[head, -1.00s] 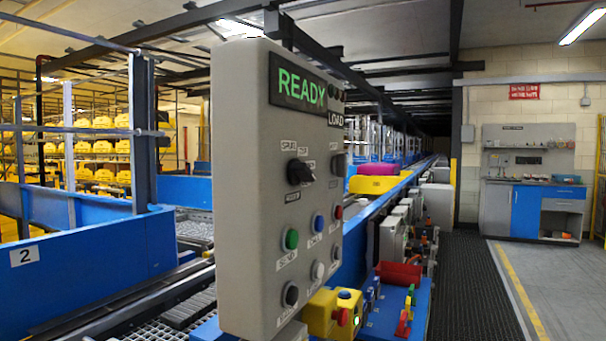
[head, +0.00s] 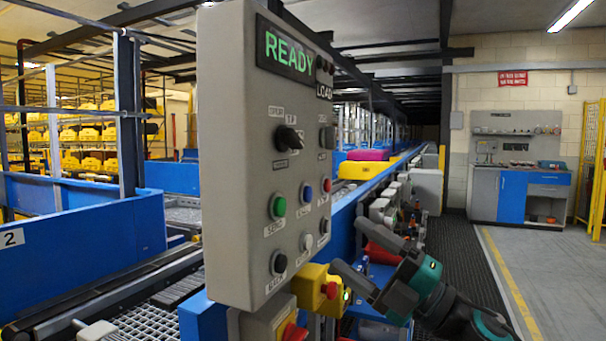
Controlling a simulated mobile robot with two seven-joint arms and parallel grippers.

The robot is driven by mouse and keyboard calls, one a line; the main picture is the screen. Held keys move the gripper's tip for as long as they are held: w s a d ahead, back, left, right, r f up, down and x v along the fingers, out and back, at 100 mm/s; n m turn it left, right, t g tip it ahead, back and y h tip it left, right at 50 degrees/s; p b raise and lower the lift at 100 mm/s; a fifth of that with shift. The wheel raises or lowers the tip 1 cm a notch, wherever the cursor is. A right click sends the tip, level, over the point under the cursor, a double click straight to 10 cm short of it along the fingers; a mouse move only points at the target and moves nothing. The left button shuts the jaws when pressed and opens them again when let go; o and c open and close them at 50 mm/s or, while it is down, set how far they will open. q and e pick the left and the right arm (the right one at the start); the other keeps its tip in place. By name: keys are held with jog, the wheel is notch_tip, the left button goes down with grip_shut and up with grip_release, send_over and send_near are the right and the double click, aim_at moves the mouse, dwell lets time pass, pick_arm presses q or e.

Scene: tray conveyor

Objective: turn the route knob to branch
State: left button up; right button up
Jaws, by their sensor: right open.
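The route knob is a black rotary knob (head: 288,138) at the upper left of the grey control panel (head: 222,170) in the head view. Small labels surround it, too blurred to read surely; its pointer slants toward the right. My right gripper (head: 350,256) is in the lower middle, to the right of and below the panel. It is open and empty, its two grey fingers pointing left, apart from the knob. My left gripper is not in view.
The panel shows a green READY display (head: 286,50), a green button (head: 278,206) and several other buttons. A yellow box with a red button (head: 329,289) sits just below, near my right gripper. A blue conveyor wall (head: 80,215) runs at left. The space in front of the panel looks clear.

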notch_tip(320, 180, up, 10)
jog(key=s+n+g, duration=0.1)
jog(key=n+g, duration=0.4)
jog(key=n, duration=0.5)
jog(key=n+h+b, duration=0.2)
jog(key=n+h, duration=0.1)
jog(key=h, duration=0.1)
send_near(290, 139)
pick_arm(q)
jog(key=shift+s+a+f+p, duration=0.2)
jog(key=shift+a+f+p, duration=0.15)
jog(key=shift+p, duration=0.8)
pick_arm(e)
jog(key=w+x, duration=0.1)
jog(key=x, duration=0.7)
jog(key=shift+w+r+t, duration=0.25)
jog(key=shift+w+t, duration=0.05)
jog(key=shift+w, duration=0.15)
jog(key=shift+d, duration=0.1)
jog(key=shift+c, duration=0.4)
jog(key=c, duration=1)
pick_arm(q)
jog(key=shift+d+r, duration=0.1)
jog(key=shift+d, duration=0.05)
pick_arm(e)
jog(key=shift+o, duration=0.2)
